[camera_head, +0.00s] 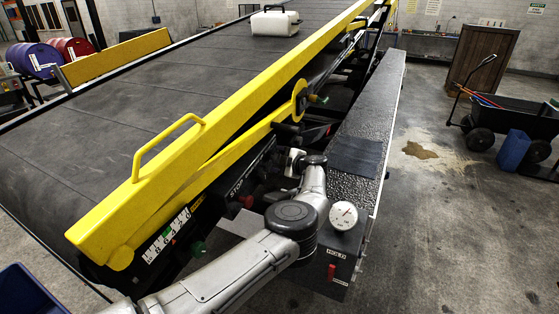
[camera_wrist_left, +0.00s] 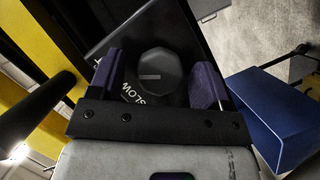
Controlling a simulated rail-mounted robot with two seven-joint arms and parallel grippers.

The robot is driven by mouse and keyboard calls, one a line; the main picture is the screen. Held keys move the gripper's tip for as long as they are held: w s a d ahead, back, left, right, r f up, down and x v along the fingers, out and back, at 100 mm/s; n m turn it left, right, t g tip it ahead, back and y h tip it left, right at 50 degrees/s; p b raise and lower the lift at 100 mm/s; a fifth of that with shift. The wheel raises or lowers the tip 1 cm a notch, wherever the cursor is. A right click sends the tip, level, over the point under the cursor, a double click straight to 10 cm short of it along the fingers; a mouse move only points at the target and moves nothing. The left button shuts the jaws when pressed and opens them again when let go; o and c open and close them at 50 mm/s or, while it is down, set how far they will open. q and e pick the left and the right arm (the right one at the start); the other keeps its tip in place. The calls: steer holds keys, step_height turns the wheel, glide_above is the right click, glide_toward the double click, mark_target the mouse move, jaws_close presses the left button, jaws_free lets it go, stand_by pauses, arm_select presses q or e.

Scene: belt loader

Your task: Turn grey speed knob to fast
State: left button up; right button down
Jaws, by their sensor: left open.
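The grey speed knob (camera_wrist_left: 160,71) is a dark, many-sided dial on a black panel in the left wrist view. The word SLOW is printed beside it, near the palm side; no "fast" mark can be read. My left gripper (camera_wrist_left: 157,78) is open, with one purple finger on each side of the knob. A gap shows between each finger and the knob. In the head view my left arm reaches to the loader's side, where the pale wrist (camera_head: 293,161) shows; I cannot make out the fingers or the knob there. My right gripper is not in view.
The yellow rail (camera_head: 225,115) runs along the belt (camera_head: 145,90), close to my left arm. A red STOP button (camera_head: 246,201), a white gauge (camera_head: 343,215) and a red switch (camera_head: 331,271) are nearby. A white case (camera_head: 274,23) lies on the belt.

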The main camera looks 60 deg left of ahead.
arm_select(q)
steer(key=shift+d, duration=0.1)
steer(key=v, duration=1.3)
steer(key=shift+d+p, duration=0.3)
steer(key=shift+p, duration=0.15)
steer(key=shift+w, duration=0.1)
steer(key=x, duration=1.3)
steer(key=shift+s+a+b, duration=0.2)
steer(key=shift+a+b, duration=0.15)
steer(key=shift+b, duration=0.05)
